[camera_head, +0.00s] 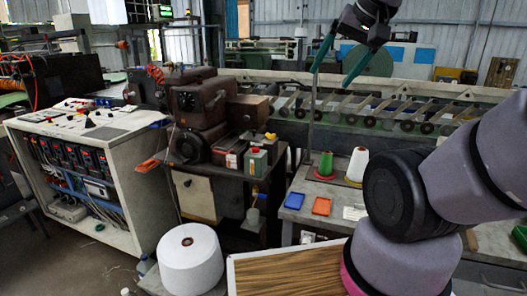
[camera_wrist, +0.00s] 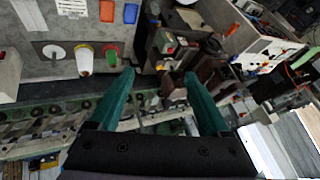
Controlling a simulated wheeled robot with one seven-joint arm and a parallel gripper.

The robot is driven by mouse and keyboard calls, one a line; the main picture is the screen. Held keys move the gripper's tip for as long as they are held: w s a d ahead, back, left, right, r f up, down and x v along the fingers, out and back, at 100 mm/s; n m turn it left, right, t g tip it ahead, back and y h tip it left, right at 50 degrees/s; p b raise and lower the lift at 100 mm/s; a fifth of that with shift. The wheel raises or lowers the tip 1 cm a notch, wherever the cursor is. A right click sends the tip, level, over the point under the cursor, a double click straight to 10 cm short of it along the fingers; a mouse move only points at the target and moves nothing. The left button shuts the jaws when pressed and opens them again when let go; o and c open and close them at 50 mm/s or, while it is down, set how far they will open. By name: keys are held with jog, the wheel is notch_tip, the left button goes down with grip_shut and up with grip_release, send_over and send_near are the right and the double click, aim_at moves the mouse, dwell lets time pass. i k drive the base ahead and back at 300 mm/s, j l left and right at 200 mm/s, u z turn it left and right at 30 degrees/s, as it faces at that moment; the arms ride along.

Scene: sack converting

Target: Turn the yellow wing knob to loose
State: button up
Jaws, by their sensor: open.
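A small yellow piece (camera_head: 270,136) shows on top of the dark sewing-machine stand, beside a green-and-white container. It may be the yellow wing knob, but it is too small for me to make out wings or its setting. In the wrist view, a small yellow spot (camera_wrist: 160,66) lies near the line between my fingertips, well beyond them. My gripper (camera_head: 329,79) is high at the top of the head view, above the conveyor. Its two teal fingers are spread and empty. In the wrist view my gripper (camera_wrist: 159,73) is also open with nothing between the fingers.
A white control cabinet (camera_head: 130,190) stands at left. A large white thread cone (camera_head: 191,262) is in front. A grey table holds green (camera_head: 326,165) and white (camera_head: 357,164) spools and blue (camera_head: 293,200) and orange (camera_head: 321,206) trays. A slatted conveyor (camera_head: 390,106) runs behind.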

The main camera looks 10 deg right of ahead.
aim_at(270, 137)
jog(key=i+j+z, duration=0.1)
jog(key=i+j, duration=0.15)
jog(key=j, duration=0.15)
jog(key=i+j, duration=0.25)
jog(key=j, duration=0.15)
jog(key=i+j+z, duration=0.15)
jog(key=j, duration=0.25)
jog(key=i, duration=0.1)
